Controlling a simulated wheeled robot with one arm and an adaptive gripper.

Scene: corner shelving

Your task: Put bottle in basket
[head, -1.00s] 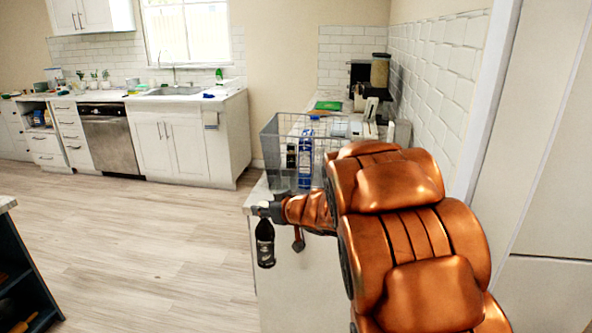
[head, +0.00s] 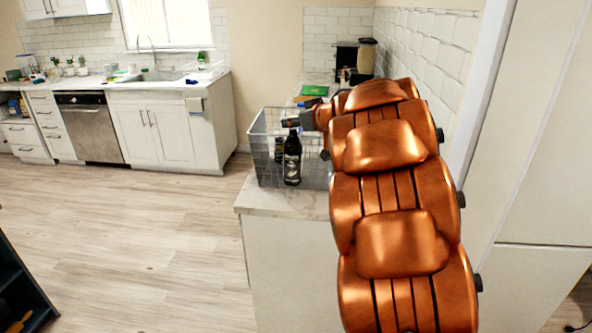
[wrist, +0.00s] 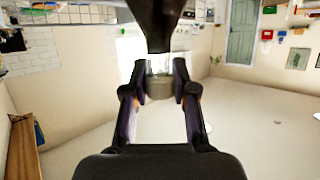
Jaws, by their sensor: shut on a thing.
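In the wrist view the dark bottle (wrist: 158,22) runs out from between the fingertips of my gripper (wrist: 160,86). The grey wire basket (head: 262,162) stands on the counter. The held bottle overlaps the basket in the head view; I cannot tell whether it is inside it or in front of its near wall. My arm hides the basket's right part.
Another small dark item (head: 279,150) shows in the basket, left of the held bottle. The counter (head: 270,203) has a bare front edge. A green item (head: 314,90) and a coffee machine (head: 347,62) stand farther back. A tiled wall (head: 430,50) rises on the right.

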